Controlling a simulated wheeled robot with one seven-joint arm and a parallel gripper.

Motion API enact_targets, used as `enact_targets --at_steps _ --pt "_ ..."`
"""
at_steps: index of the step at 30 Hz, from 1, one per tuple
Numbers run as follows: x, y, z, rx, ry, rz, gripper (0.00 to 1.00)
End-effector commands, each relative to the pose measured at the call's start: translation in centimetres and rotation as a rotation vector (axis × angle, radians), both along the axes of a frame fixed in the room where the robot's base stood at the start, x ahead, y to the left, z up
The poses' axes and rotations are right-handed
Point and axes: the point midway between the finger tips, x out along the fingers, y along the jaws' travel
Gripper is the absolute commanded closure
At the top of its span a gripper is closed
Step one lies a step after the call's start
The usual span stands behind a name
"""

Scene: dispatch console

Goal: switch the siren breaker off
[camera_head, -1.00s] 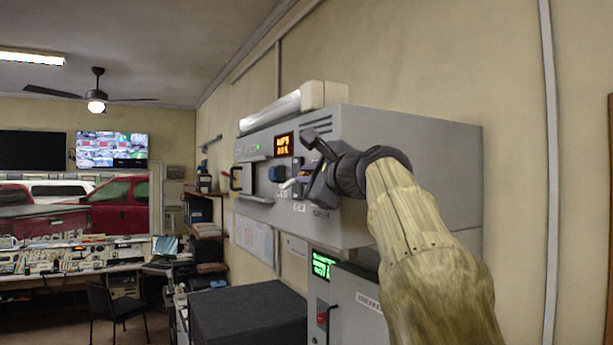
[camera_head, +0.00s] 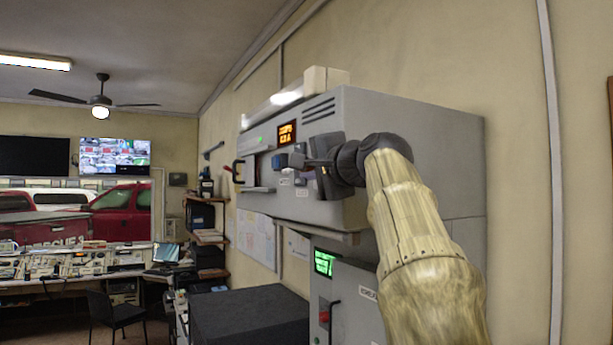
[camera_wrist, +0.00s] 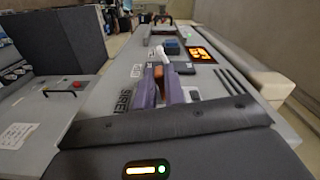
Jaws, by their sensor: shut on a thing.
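The siren breaker is on the front of a grey cabinet (camera_head: 400,150), beside the printed "SIREN" label (camera_wrist: 123,98) in the wrist view. My gripper (camera_head: 310,163) is at the cabinet's front panel. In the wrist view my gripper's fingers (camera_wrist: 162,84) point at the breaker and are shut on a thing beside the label. The fingers mostly hide the siren breaker, so its lever position cannot be told. A pale lever (camera_wrist: 163,56) shows just beyond the fingertips; I cannot tell which breaker it belongs to.
An orange display (camera_head: 287,133) and a blue part (camera_head: 279,162) are close to my gripper. A black handle (camera_head: 238,171) sticks out farther along the panel. A lower cabinet with a green screen (camera_head: 324,262) and a dark box (camera_head: 250,318) stand below.

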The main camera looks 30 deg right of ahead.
Motion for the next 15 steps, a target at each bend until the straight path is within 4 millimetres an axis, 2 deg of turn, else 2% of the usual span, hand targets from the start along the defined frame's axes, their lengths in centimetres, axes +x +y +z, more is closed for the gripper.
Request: enact_targets --at_steps 6,15 --pt "0.07 -0.07 -0.89 -0.16 -0.005 0.003 1.0" --pt "0.05 -0.36 -1.12 -0.272 -0.009 0.001 1.0"
